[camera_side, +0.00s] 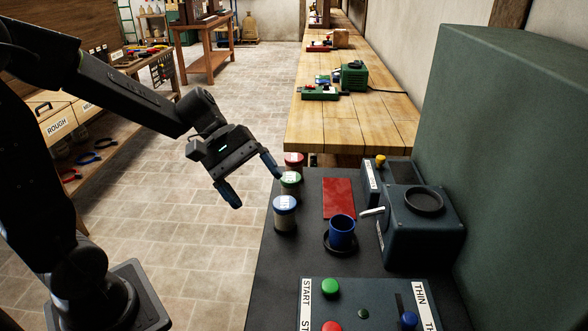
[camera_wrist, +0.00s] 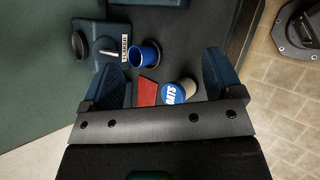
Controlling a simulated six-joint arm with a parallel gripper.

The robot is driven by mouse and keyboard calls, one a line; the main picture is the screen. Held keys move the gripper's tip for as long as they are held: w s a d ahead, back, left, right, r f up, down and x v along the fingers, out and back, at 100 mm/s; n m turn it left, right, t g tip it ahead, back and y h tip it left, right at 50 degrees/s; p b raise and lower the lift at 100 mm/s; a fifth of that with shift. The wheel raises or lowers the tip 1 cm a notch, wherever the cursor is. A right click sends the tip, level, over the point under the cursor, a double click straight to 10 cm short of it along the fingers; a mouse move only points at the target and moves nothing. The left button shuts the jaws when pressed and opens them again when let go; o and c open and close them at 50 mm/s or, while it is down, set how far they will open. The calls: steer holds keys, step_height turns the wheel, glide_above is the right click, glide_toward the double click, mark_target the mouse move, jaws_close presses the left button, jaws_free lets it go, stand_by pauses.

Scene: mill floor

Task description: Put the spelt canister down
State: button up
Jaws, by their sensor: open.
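Three canisters stand upright in a row along the left edge of the dark table: one with a red lid (camera_side: 294,158), one with a green lid (camera_side: 290,178), one with a blue lid (camera_side: 285,203). The blue lid reads OATS in the wrist view (camera_wrist: 173,95). I cannot read which canister is spelt. My gripper (camera_side: 250,184) is open and empty, up and left of the canisters in the side view, one fingertip overlapping the green-lidded one's edge. Its spread fingers (camera_wrist: 164,82) show in the wrist view, where the red and green lids are not visible.
A red mat (camera_side: 339,190) lies on the dark table (camera_side: 277,260). A blue cup (camera_side: 342,230) stands on a round black base beside a dark machine (camera_side: 425,235) with a pale handle. A button panel (camera_side: 385,306) is at the front. A tall green cabinet (camera_side: 510,150) stands right.

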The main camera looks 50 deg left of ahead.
steer(key=w+a+f+n+t+h, duration=0.4)
steer(key=w+a+n+t, duration=0.2)
steer(key=w+a+n, duration=0.3)
steer(key=n+t+y, duration=0.5)
steer(key=n+t, duration=0.3)
steer(key=n, duration=0.2)
glide_toward(295, 157)
steer(key=x, duration=1)
steer(key=shift+f, duration=0.2)
steer(key=c, duration=1.2)
steer(key=shift+r, duration=0.1)
